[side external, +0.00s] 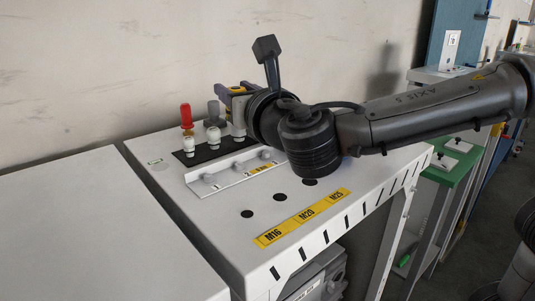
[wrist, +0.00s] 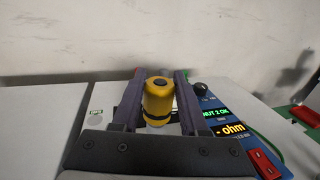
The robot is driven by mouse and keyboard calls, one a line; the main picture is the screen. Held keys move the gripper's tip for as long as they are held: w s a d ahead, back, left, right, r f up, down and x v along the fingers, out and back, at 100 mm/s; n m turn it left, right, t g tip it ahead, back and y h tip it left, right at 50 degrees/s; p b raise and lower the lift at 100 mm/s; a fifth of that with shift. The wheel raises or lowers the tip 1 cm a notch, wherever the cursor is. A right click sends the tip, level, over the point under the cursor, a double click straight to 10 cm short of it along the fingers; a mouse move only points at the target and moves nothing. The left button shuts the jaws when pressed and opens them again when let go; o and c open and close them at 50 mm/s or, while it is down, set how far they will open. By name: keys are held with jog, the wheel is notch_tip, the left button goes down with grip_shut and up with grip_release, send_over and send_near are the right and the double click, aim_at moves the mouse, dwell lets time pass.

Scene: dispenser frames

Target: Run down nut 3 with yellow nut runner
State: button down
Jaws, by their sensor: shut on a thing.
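The yellow nut runner (wrist: 158,100) stands between the two fingers of my gripper (wrist: 160,78) in the wrist view. My gripper is shut on it. In the side external view my gripper (side external: 236,92) is at the right end of the black holder strip (side external: 212,151), and only a little of the yellow runner shows there. A white fixture (side external: 228,176) with several pale nut-like parts is in front of the strip. Which one is nut 3 cannot be told. A display (wrist: 215,114) in the wrist view reads "NUT 2 OK".
A red-handled tool (side external: 186,116) and a grey-handled tool (side external: 213,111) stand left of my gripper on the strip. The white bench top (side external: 215,226) has dark holes and yellow M16, M20, M25 labels (side external: 304,216). A wall is close behind.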

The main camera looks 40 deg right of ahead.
jog(key=shift+r, duration=0.1)
jog(key=d, duration=0.7)
jog(key=shift+a+f, duration=0.15)
jog(key=shift+f, duration=1.1)
jog(key=shift+a+f, duration=0.1)
jog(key=shift+f, duration=1.15)
jog(key=shift+f, duration=0.95)
dwell(1.4)
notch_tip(320, 180, up, 7)
dwell(0.7)
dwell(0.6)
